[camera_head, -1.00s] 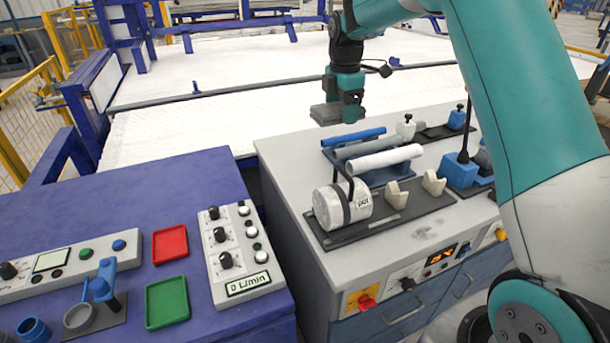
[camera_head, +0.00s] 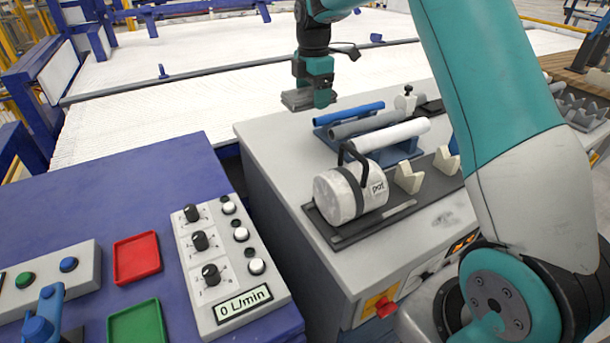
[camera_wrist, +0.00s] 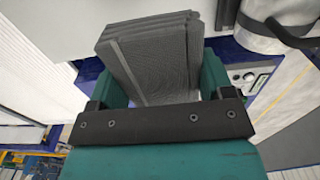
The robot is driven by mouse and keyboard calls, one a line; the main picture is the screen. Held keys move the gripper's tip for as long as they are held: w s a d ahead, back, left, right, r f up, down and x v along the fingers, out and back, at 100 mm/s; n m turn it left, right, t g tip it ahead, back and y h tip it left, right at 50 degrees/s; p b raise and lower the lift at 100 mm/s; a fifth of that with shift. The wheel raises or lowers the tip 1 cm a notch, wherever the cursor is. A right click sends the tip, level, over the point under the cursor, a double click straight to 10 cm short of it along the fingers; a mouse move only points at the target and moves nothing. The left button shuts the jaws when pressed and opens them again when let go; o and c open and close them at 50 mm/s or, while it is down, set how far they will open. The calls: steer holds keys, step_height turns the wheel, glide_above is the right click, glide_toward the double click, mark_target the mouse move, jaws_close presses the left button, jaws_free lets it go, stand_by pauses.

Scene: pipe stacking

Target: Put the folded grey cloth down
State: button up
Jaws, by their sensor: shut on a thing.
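The folded grey cloth (camera_head: 296,100) is in my gripper (camera_head: 313,97), held in the air near the back left corner of the grey-topped workbench (camera_head: 262,150). In the wrist view the cloth (camera_wrist: 150,62) shows as a thick stack of flat grey layers between the two teal fingers of my gripper (camera_wrist: 155,88). The gripper is shut on it. The height of the cloth above the bench cannot be told exactly.
Blue, grey and white pipes (camera_head: 403,134) lie on a rack right of the cloth. The blue table (camera_head: 70,215) holds a red tray (camera_head: 137,258), a green tray (camera_head: 137,323) and a knob panel (camera_head: 228,262).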

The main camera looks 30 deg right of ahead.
mark_target(311, 163)
step_height(311, 163, down, 20)
steer(key=shift+w+f+p, duration=0.1)
steer(key=shift+f+p, duration=0.1)
steer(key=shift+p, duration=0.45)
steer(key=shift+f, duration=0.1)
steer(key=o, duration=1)
steer(key=shift+o, duration=0.2)
